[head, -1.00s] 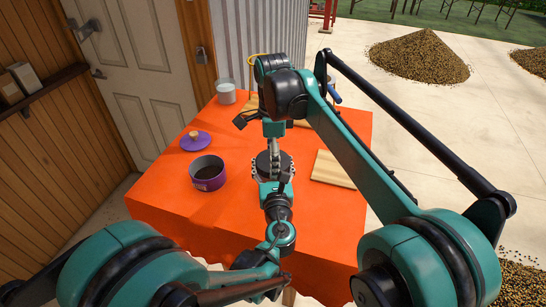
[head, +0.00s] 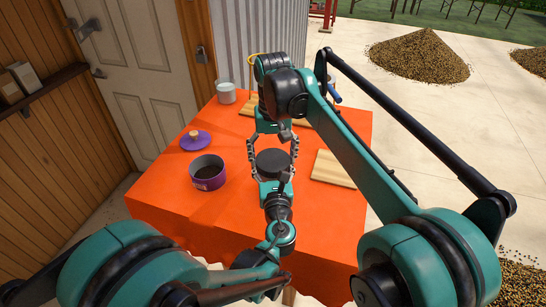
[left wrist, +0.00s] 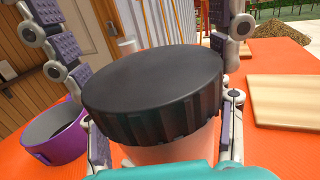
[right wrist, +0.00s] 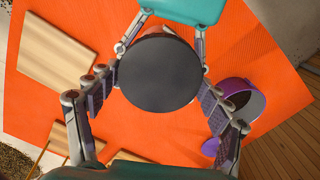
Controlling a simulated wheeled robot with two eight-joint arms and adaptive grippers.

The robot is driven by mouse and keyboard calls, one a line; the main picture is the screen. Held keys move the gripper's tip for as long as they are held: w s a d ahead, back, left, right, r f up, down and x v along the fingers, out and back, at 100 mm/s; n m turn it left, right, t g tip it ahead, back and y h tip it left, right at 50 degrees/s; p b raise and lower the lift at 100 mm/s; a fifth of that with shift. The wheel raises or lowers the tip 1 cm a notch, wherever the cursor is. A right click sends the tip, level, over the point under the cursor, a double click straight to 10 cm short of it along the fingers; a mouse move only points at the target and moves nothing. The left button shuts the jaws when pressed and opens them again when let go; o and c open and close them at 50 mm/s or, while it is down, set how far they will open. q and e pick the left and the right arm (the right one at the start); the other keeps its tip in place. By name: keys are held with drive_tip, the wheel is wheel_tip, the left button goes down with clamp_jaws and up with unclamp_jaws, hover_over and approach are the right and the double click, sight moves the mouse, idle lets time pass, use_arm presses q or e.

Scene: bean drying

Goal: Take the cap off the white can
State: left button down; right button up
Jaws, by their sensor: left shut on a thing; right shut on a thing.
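The white can (left wrist: 170,153) stands upright in my left gripper, its pale side showing just under the cap in the left wrist view. Its wide black ribbed cap (head: 271,162) sits on top; it also shows in the left wrist view (left wrist: 155,85) and from above in the right wrist view (right wrist: 160,73). My left gripper (head: 272,186) is shut on the can from the near side, below the cap. My right gripper (head: 274,150) comes from the far side, with one finger on each side of the cap, shut on it. Most of the can's body is hidden.
A purple pot (head: 208,181) with dark contents stands left of the can, its purple lid (head: 196,142) lying behind it. A white cup (head: 226,95) is at the back left. A wooden board (head: 334,169) lies to the right. The front of the orange table (head: 165,205) is clear.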

drive_tip(key=n, duration=0.4)
drive_tip(key=shift+n, duration=0.4)
drive_tip(key=n, duration=0.4)
drive_tip(key=shift+n, duration=0.4)
drive_tip(key=n, duration=0.4)
drive_tip(key=shift+n, duration=0.3)
drive_tip(key=n, duration=0.3)
drive_tip(key=shift+r, duration=0.1)
drive_tip(key=shift+r, duration=1)
